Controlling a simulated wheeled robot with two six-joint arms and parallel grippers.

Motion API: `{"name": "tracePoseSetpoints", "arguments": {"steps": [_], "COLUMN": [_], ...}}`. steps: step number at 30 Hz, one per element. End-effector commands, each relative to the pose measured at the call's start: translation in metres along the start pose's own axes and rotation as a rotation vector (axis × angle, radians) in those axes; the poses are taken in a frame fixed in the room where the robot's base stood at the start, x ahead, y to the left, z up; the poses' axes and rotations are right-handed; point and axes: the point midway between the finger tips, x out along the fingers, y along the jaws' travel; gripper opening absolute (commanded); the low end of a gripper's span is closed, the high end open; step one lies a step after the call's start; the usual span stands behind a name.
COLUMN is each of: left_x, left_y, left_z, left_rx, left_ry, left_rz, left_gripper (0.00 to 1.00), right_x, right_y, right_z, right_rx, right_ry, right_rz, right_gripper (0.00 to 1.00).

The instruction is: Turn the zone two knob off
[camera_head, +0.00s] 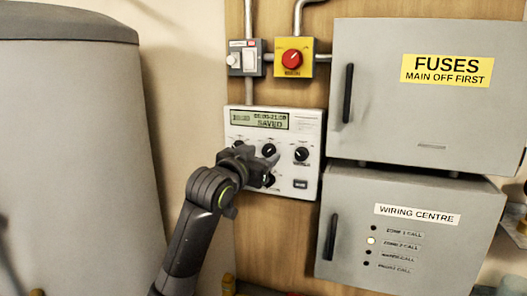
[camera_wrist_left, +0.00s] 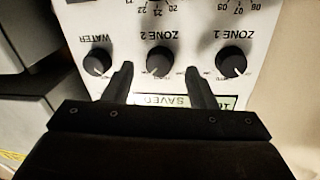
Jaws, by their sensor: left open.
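The zone two knob (camera_wrist_left: 160,62) is a round black knob in the middle of a row of three on the white controller (camera_head: 309,133). In the head view it shows as the middle knob (camera_head: 269,150). My left gripper (camera_wrist_left: 158,74) is open, with one finger on each side of this knob. I cannot tell whether the fingers touch it. In the head view the left gripper (camera_head: 262,160) is at the controller's front, covering part of it. The knob's pointer is too unclear to read. My right gripper is not in view.
The zone one knob (camera_wrist_left: 231,63) and water knob (camera_wrist_left: 97,62) flank the middle knob closely. The controller's display (camera_head: 258,119) reads SAVED. A red rotary switch (camera_head: 292,59) is above. The wiring centre box (camera_head: 440,250) has one lamp (camera_head: 371,240) lit, beside the zone two label.

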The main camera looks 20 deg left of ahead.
Motion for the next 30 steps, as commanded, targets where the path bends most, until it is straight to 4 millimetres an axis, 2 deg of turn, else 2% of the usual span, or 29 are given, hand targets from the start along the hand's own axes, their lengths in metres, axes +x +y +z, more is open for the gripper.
{"name": "tracePoseSetpoints", "arguments": {"steps": [6,16,26,30], "left_x": [0.015,0.017,0.017,0.017], "left_y": [0.0,0.0,0.0,0.0], "left_z": [0.0,0.0,0.0,0.0], "left_rx": [0.001,0.001,0.001,-0.003], "left_ry": [0.0,0.001,0.001,0.001], "left_rz": [0.0,0.0,0.0,0.0], "left_gripper": [0.51,0.51,0.08,0.07], "right_x": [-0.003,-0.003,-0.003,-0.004], "right_y": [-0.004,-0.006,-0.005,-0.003], "right_z": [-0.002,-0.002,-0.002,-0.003], "right_rx": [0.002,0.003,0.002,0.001], "right_ry": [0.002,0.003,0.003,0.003], "right_rz": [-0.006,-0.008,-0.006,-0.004], "right_gripper": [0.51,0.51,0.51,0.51]}}
